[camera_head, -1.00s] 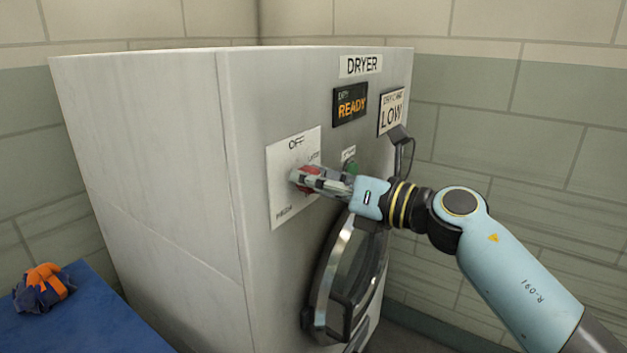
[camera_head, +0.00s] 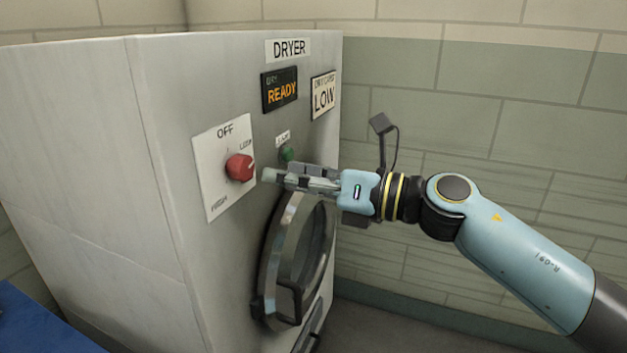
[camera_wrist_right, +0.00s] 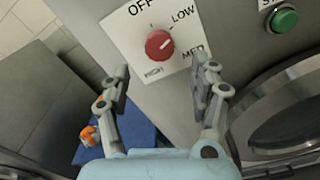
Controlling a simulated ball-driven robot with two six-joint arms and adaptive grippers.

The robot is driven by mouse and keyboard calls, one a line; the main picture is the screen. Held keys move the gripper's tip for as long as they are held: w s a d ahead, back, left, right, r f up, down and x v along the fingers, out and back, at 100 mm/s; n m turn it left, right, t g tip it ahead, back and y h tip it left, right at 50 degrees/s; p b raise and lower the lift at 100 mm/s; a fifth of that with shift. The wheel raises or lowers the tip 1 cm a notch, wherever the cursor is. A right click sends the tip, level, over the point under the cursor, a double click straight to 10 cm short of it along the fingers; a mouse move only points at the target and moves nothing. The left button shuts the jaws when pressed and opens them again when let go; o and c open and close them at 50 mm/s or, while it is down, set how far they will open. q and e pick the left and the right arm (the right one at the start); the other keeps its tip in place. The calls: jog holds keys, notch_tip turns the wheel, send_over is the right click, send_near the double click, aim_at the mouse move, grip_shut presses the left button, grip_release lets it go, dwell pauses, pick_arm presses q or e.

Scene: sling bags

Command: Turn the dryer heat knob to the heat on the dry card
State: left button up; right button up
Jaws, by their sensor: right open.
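The red heat knob (camera_head: 240,167) sits on a white dial plate (camera_head: 216,190) on the dryer front. The knob also shows in the right wrist view (camera_wrist_right: 159,44), its pale mark angled up and right toward LOW. The plate reads OFF, LOW, MED and HIGH. The dry card (camera_head: 323,95) at the upper right reads LOW. My right gripper (camera_head: 270,175) is open and empty, just right of the knob and apart from it. In the right wrist view its fingers (camera_wrist_right: 164,72) stand apart, with the knob beyond them. My left gripper is out of view.
A green button (camera_head: 287,152) is right of the knob, above the round dryer door (camera_head: 295,255). A display (camera_head: 280,91) reads READY. A blue surface (camera_head: 35,325) is at the lower left; an orange item (camera_wrist_right: 88,136) shows beside it in the wrist view.

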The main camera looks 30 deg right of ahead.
jog(key=v, duration=0.4)
jog(key=shift+s+d, duration=0.15)
